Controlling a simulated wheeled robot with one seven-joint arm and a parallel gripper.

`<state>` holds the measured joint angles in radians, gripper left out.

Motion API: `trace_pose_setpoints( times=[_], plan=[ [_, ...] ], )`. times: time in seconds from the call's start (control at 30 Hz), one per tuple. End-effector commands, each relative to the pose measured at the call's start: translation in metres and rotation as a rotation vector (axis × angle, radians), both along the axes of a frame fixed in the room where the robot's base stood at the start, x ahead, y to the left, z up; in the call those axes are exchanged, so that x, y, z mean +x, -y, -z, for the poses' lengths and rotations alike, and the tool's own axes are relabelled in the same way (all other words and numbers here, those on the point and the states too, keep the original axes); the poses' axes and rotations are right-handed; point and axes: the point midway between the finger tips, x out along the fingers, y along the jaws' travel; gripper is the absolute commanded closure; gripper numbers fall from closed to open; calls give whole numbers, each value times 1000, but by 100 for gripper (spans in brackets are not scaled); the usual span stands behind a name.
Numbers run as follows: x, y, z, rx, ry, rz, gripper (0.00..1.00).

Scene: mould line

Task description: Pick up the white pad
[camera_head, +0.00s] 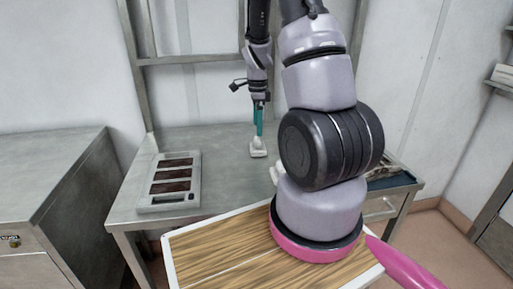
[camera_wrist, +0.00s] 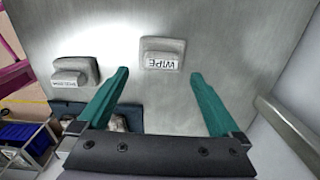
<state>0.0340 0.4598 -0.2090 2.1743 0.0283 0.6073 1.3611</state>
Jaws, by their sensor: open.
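A pale pad with a label reading "WIPE" (camera_wrist: 162,47) lies flat on the metal bench; in the head view a white pad (camera_head: 258,149) lies just below my gripper. My gripper (camera_head: 258,130) points down with its teal fingers apart and nothing between them. In the wrist view my gripper (camera_wrist: 160,75) is open, and the pad lies beyond the gap between the fingertips, not touching them. A second, similar labelled pad (camera_wrist: 75,72) lies to the left; its lettering is too small to read. In the head view my arm hides part of the bench.
The metal bench (camera_head: 225,180) bears a grey tray with dark panels (camera_head: 151,188) at the left. A dark blue mat (camera_head: 394,183) with objects lies at the right. A metal upright (camera_head: 134,60) and shelf rail stand behind. Another metal counter (camera_head: 50,165) stands at far left.

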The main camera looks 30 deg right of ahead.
Motion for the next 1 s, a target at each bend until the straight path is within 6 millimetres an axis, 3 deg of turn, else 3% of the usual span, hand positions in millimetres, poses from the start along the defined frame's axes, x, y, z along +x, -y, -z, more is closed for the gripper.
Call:
trace_pose_setpoints(
  times=[0.27, 0.5, 0.83, 1.0],
  plan=[
    [0, 1, 26, 1, -3, 1, 0],
    [3, 2, 60, 1, -2, -1, 0],
    [3, 2, 67, 1, 1, -1, 0],
    [3, 2, 67, 1, 1, -1, 65]
  ],
)
